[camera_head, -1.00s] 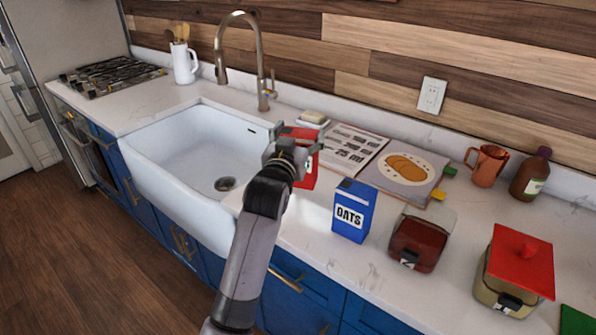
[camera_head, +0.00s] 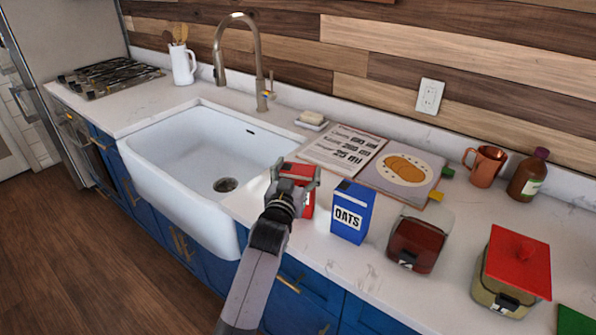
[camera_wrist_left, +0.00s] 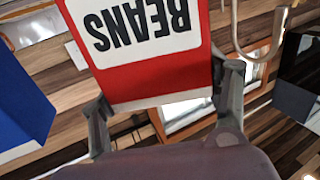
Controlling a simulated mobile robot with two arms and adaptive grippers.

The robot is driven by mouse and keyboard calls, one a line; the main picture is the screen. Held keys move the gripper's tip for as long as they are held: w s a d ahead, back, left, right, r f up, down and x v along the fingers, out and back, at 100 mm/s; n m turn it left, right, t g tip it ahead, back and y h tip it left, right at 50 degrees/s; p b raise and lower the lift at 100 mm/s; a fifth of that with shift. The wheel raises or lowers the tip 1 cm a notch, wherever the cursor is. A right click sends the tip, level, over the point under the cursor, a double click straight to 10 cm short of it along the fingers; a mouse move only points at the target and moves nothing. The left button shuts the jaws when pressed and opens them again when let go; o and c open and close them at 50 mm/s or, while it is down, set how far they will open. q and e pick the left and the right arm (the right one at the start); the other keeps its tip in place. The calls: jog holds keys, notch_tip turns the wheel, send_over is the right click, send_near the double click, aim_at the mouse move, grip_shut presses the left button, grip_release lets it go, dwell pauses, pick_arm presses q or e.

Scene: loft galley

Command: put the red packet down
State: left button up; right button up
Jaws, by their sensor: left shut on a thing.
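The red packet (camera_head: 297,171) is in my left gripper (camera_head: 294,178), just left of the blue oats box in the head view. In the left wrist view the red packet (camera_wrist_left: 145,75) shows a white label reading BEANS, upside down in the picture, between the two fingers (camera_wrist_left: 165,125). The left gripper is shut on it. The gripper and arm cover much of the packet in the head view, and I cannot tell whether its bottom touches the counter (camera_head: 318,262). My right gripper is not in view.
The blue oats box (camera_head: 350,212) stands close on the right; a dark red jar (camera_head: 416,243) and a red-lidded canister (camera_head: 513,268) are farther right. An open cookbook (camera_head: 345,148) lies behind. The white sink (camera_head: 190,160) is on the left.

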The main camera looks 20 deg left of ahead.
pick_arm(q)
jog(key=o, duration=1.3)
jog(key=shift+f, duration=0.15)
jog(key=o, duration=0.5)
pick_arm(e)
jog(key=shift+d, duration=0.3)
pick_arm(q)
jog(key=shift+r, duration=0.3)
jog(key=shift+s+f, duration=0.15)
jog(key=shift+s, duration=0.1)
jog(key=s, duration=0.3)
jog(key=s+b, duration=0.1)
jog(key=s, duration=0.7)
jog(key=shift+s+d+b, duration=0.25)
jog(key=shift+b, duration=0.1)
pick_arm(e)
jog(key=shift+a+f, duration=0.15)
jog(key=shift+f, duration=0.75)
